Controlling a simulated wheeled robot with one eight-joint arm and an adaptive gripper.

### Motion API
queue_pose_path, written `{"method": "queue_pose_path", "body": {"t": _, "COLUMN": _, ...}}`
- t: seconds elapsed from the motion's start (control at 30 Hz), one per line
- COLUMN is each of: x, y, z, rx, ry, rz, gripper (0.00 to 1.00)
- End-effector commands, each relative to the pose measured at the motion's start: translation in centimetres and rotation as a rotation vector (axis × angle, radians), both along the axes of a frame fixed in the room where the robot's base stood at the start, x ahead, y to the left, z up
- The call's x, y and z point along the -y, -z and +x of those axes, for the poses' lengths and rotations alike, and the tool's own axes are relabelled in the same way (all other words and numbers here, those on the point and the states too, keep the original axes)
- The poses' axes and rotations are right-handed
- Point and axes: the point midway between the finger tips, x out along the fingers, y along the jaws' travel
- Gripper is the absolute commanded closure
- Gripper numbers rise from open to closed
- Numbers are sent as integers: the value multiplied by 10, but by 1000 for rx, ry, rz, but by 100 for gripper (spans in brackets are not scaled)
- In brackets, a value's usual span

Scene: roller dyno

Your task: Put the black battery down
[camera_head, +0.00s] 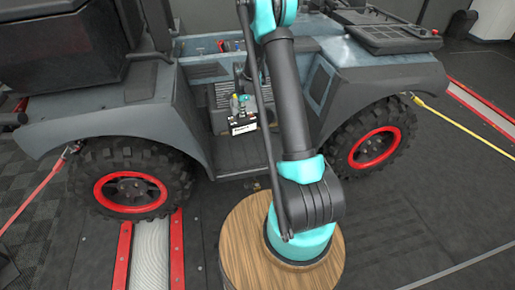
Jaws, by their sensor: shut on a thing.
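The black battery (243,125), a small dark box with a white label on its front, is in the open side bay of the grey off-road vehicle, between the two wheels. It looks upright. My gripper (240,104) is at the top of the battery and shut on it. The fingers are small and partly hidden behind my own arm. I cannot tell whether the battery's underside touches the floor of the bay.
The vehicle's grey body (185,85) surrounds the bay. A left wheel (131,190) and a right wheel (373,147) with red rims stand on either side.

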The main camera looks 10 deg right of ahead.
Motion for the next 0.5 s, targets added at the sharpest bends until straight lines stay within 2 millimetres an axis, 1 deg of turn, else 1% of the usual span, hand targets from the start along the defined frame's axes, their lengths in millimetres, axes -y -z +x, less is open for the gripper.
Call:
{"method": "queue_pose_path", "body": {"t": 0.1, "x": -4, "y": 1, "z": 10, "rx": 0, "ry": 97, "rz": 0, "gripper": 100}}
{"method": "queue_pose_path", "body": {"t": 0.27, "x": -6, "y": 3, "z": 16, "rx": 0, "ry": 164, "rz": 1, "gripper": 100}}
{"method": "queue_pose_path", "body": {"t": 0.37, "x": -7, "y": 14, "z": 16, "rx": -1, "ry": 176, "rz": 2, "gripper": 100}}
{"method": "queue_pose_path", "body": {"t": 0.47, "x": -7, "y": 34, "z": 16, "rx": -1, "ry": 176, "rz": 2, "gripper": 100}}
{"method": "queue_pose_path", "body": {"t": 0.5, "x": -7, "y": 43, "z": 17, "rx": -1, "ry": 176, "rz": 2, "gripper": 100}}
